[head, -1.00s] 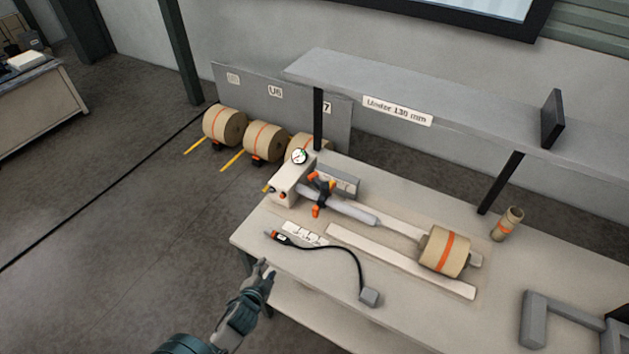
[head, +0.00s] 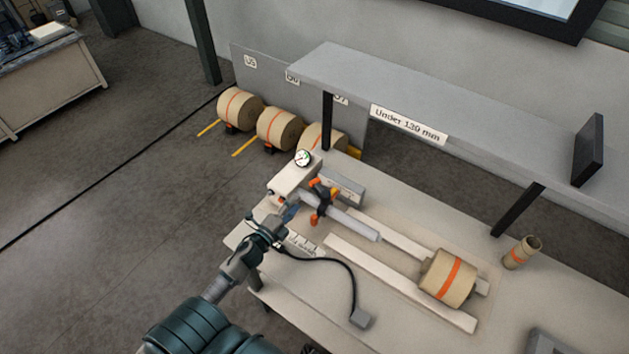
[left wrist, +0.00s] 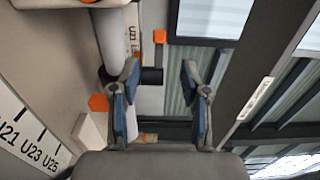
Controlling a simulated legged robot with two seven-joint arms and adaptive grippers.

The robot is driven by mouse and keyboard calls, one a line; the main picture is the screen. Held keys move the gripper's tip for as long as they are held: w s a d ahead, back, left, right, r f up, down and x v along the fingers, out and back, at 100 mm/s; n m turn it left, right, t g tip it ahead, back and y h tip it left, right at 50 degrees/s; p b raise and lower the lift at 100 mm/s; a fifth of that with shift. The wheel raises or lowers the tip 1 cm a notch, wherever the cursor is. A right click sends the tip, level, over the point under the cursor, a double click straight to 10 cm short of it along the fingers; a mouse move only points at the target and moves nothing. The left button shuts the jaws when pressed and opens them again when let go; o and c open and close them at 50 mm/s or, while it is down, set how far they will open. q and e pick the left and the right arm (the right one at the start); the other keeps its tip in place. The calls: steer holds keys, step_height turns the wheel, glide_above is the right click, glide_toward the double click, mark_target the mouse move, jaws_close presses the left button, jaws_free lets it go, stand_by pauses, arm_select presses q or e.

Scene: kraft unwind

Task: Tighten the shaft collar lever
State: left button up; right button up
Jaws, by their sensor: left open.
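The shaft collar (head: 322,203) is a dark ring with orange ends, around the pale shaft (head: 355,223) beside the white gauge housing (head: 294,178). Its orange lever parts also show in the left wrist view (left wrist: 98,103), near the left finger; which orange part is the lever I cannot tell. My left gripper (head: 288,212) is over the bench's near side, just left of the collar. In the left wrist view the blue-padded fingers of the gripper (left wrist: 160,85) are apart, with part of the dark collar visible between and beyond them. My right gripper is not in view.
A kraft roll (head: 448,278) with an orange band sits at the shaft's right end. A shelf (head: 420,95) overhangs the back. A small tube (head: 521,252) stands at right.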

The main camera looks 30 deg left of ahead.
mark_target(315, 182)
arm_select(q)
steer(key=w, duration=0.7)
steer(key=w+d+p, duration=0.1)
steer(key=w, duration=0.2)
steer(key=shift+w+d, duration=0.1)
steer(key=shift+w, duration=0.3)
steer(key=shift+w+f, duration=0.1)
steer(key=shift+w, duration=0.4)
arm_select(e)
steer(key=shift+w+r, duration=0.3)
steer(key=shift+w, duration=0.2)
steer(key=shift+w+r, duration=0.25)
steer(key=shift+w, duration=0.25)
